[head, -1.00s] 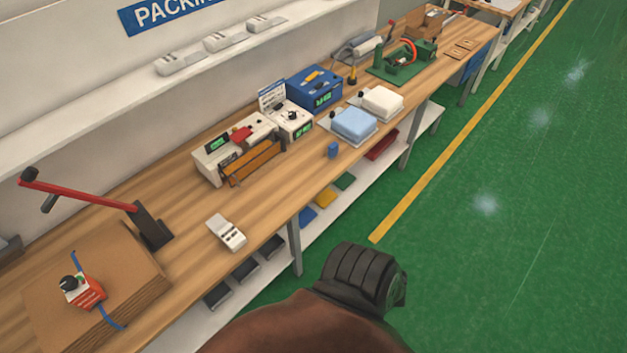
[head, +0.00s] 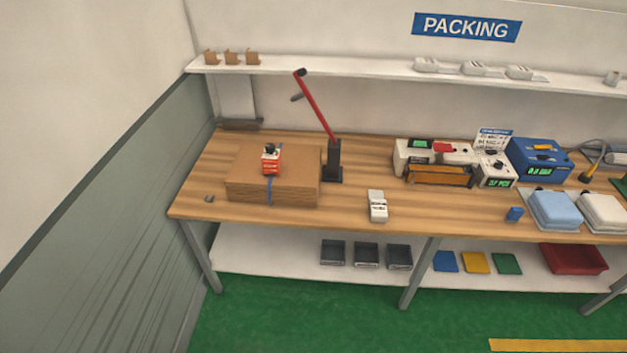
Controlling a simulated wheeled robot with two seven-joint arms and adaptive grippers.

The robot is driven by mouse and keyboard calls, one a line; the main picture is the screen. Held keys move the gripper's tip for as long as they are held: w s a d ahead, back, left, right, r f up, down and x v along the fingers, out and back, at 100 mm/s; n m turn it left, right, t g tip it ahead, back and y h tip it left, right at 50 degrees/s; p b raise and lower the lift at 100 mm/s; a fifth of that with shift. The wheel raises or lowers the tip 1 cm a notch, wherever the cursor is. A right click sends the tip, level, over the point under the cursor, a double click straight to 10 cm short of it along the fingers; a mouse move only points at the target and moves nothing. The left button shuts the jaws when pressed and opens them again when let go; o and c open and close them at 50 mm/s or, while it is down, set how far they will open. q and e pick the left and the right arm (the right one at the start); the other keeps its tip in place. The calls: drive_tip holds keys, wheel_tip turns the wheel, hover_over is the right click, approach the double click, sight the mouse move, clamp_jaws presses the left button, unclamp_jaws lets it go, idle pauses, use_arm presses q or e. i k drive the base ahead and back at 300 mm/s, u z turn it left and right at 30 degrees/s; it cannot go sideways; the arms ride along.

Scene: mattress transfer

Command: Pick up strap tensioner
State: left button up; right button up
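A small red-and-white device with a black knob (head: 271,160) sits on top of a stack of flat brown cardboard (head: 240,188) at the left of the wooden packing bench. I take this device for the strap tensioner. A blue strap (head: 269,192) runs over the stack beneath it and down the front. Right beside the stack stands a black upright post (head: 334,160) with a long red lever (head: 316,108) tilted up to the left. Neither of my grippers shows in the head view.
The wooden bench (head: 190,205) also holds a white handheld device (head: 377,206), white and blue machines (head: 540,160) and padded blue (head: 553,209) and white blocks at the right. A wall (head: 90,220) closes off the left. Green floor (head: 300,325) in front is clear.

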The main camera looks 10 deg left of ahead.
sight(272, 163)
drive_tip(key=u, duration=1.4)
drive_tip(key=i, duration=1.5)
drive_tip(key=z, duration=0.75)
drive_tip(key=i, duration=0.45)
drive_tip(key=z, duration=0.35)
drive_tip(key=k, duration=0.5)
